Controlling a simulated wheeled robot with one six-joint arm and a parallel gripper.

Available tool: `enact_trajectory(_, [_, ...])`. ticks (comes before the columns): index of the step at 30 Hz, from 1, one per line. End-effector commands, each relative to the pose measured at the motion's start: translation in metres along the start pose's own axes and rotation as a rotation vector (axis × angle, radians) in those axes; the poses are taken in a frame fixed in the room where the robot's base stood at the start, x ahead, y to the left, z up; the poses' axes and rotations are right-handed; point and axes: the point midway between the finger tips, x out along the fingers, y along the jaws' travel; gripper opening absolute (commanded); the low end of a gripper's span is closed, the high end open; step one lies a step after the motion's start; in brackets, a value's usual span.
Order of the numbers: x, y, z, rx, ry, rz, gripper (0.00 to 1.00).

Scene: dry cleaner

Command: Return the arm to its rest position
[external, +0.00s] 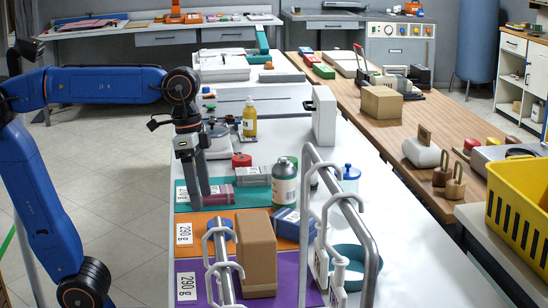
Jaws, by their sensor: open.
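My blue arm reaches in from the left in the external view. My gripper (200,193) points down over the left part of the teal mat (180,203) on the white table. Its fingers are open. A dark pinkish cylinder (219,194) lies on the teal mat just right of the fingers; I cannot tell whether they touch it. No object shows held between the fingers.
Near my gripper stand a grey bottle (284,186), a red-capped item (241,160) and a yellow bottle (249,118). In front are a cardboard box (257,254) and metal rails with hooks (345,205). The floor at left (110,150) is clear.

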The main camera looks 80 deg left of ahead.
Motion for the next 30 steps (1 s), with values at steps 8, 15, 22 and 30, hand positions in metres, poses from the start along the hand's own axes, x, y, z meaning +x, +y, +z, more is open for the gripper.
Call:
enact_trajectory(8, [0.033,0.010,0.087,-0.208,0.063,0.042,0.67])
enact_trajectory(15, [0.080,-0.007,0.142,-0.303,0.145,-0.006,0.67])
enact_trajectory(22, [0.122,-0.046,0.169,-0.247,0.249,-0.148,0.67])
enact_trajectory(30, [0.132,-0.056,0.175,-0.226,0.276,-0.186,0.67])
